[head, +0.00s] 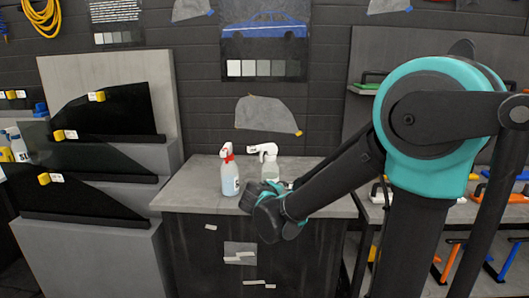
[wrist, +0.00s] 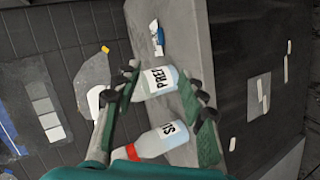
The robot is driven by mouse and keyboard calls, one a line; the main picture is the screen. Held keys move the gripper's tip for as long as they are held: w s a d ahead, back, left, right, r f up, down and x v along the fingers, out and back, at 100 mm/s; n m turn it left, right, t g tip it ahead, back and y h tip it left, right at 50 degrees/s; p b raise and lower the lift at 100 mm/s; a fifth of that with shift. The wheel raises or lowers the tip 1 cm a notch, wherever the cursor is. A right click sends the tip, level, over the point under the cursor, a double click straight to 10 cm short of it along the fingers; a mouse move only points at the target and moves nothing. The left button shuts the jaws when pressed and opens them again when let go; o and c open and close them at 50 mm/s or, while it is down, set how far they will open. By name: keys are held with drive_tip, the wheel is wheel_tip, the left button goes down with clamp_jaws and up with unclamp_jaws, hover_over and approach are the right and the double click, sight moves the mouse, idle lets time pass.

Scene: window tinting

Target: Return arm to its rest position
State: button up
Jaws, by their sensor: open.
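My gripper (wrist: 162,84) is open in the wrist view, with its green-padded fingers spread to either side of a bottle labelled PREP (wrist: 158,80). I cannot tell how far beyond the fingertips that bottle is. A second bottle (wrist: 152,143), with a red part and a partly hidden label, lies lower in that view. In the head view, the red-and-white-topped spray bottle (head: 230,179) and the white-topped one (head: 269,169) stand upright on the grey counter. My arm reaches down-left to the counter's right part; its end partly covers the white-topped bottle's lower right, and the fingers are hard to make out.
The grey counter top (head: 190,190) is bare left of the bottles. A small white-and-blue item (wrist: 156,38) lies farther along it in the wrist view. Dark tinted panels (head: 105,115) lean on grey stands at left. A shelf with tools (head: 490,212) stands at right.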

drive_tip(key=s+d+f+m+g, duration=0.45)
drive_tip(key=s+d+f, duration=0.4)
drive_tip(key=d, duration=0.35)
drive_tip(key=s+d+f+m+g+y, duration=0.1)
drive_tip(key=s+f+m+y, duration=0.1)
drive_tip(key=s, duration=0.5)
drive_tip(key=s+d+f+m+g+y, duration=0.1)
drive_tip(key=s+f+m+g+y, duration=0.1)
drive_tip(key=s+f+m, duration=0.2)
drive_tip(key=s+f, duration=0.1)
drive_tip(key=s, duration=0.2)
drive_tip(key=shift+s+d+f+y, duration=0.15)
drive_tip(key=shift+s+d+y, duration=0.15)
drive_tip(key=shift+s, duration=0.1)
